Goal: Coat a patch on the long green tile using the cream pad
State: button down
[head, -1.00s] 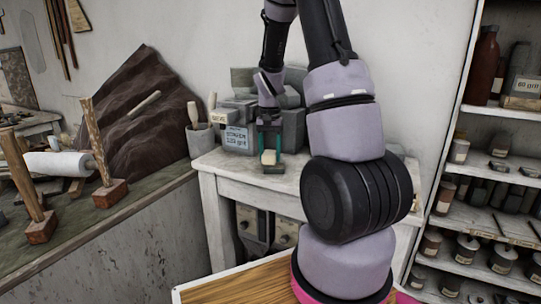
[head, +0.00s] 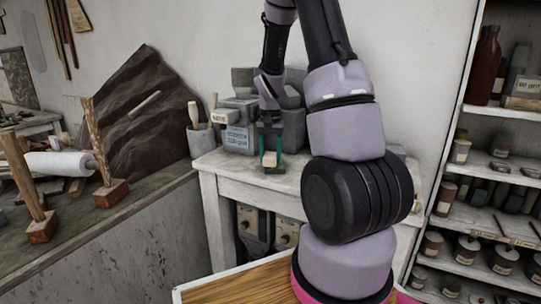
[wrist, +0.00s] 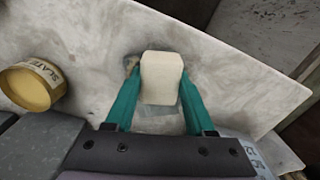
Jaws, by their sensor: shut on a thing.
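My gripper (head: 269,155) points down over the white table, its two teal fingers shut on the cream pad (head: 269,159). In the wrist view the pad (wrist: 161,78) is a pale block between the fingers (wrist: 160,85). A small dark slab (head: 275,169) shows directly under the pad in the head view. It may be the long green tile, but its colour and length are hard to tell, and the pad and fingers hide part of it. I cannot tell whether the pad touches it. Greyish marks surround the pad in the wrist view.
The white table (head: 220,162) has bare surface around the gripper. A round labelled tin (wrist: 35,85) lies left in the wrist view. Grey blocks (head: 236,138) stand behind the gripper, and a pot of tools (head: 201,140) stands to their left. Shelves (head: 500,115) stand at right.

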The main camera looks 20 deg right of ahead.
jog(key=shift+f, duration=0.4)
jog(key=shift+s+a, duration=0.1)
jog(key=shift+s+a+r, duration=0.1)
jog(key=shift+s+a, duration=0.1)
jog(key=shift+s, duration=0.1)
jog(key=shift+s+a, duration=0.25)
jog(key=shift+s, duration=0.1)
dwell(1.6)
jog(key=shift+w+d, duration=0.55)
jog(key=shift+w, duration=0.2)
jog(key=shift+w+d, duration=0.5)
jog(key=shift+w, duration=0.2)
